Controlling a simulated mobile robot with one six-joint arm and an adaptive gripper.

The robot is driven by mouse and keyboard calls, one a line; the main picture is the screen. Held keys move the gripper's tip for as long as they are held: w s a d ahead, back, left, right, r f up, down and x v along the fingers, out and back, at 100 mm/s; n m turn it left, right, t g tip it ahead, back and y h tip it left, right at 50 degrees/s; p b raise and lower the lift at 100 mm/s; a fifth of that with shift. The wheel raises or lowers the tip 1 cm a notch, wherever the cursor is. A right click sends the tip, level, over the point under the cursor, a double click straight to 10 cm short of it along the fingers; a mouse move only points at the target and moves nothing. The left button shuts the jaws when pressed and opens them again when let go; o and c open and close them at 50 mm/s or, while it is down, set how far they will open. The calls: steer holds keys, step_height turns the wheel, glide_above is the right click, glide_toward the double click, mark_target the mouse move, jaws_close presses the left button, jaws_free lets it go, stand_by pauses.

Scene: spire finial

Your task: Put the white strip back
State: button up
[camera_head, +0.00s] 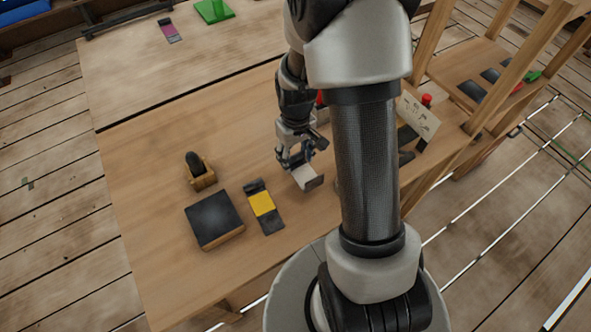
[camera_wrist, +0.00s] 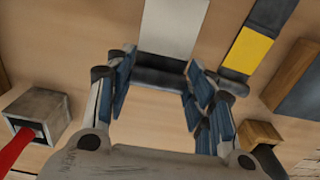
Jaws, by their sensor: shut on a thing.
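The white strip (camera_head: 305,177) has a white middle and a dark end, and it tilts out from my gripper (camera_head: 290,160) over the wooden table. In the wrist view, its white part (camera_wrist: 175,25) runs to the top edge. My gripper (camera_wrist: 160,78) is shut on its near dark end, which lies between the fingertips. I cannot tell whether the strip touches the table. My arm hides part of the table to the right of it.
A dark strip with a yellow middle (camera_head: 262,204) lies to the left, beside a black-topped block (camera_head: 213,220). A small wooden holder with a black knob (camera_head: 200,172) stands behind. A grey box (camera_wrist: 38,112) shows in the wrist view.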

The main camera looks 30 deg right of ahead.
mark_target(296, 163)
steer(key=shift+f+b, duration=0.75)
steer(key=shift+f, duration=1.9)
steer(key=shift+f, duration=0.2)
steer(key=o, duration=1.3)
steer(key=shift+r, duration=0.1)
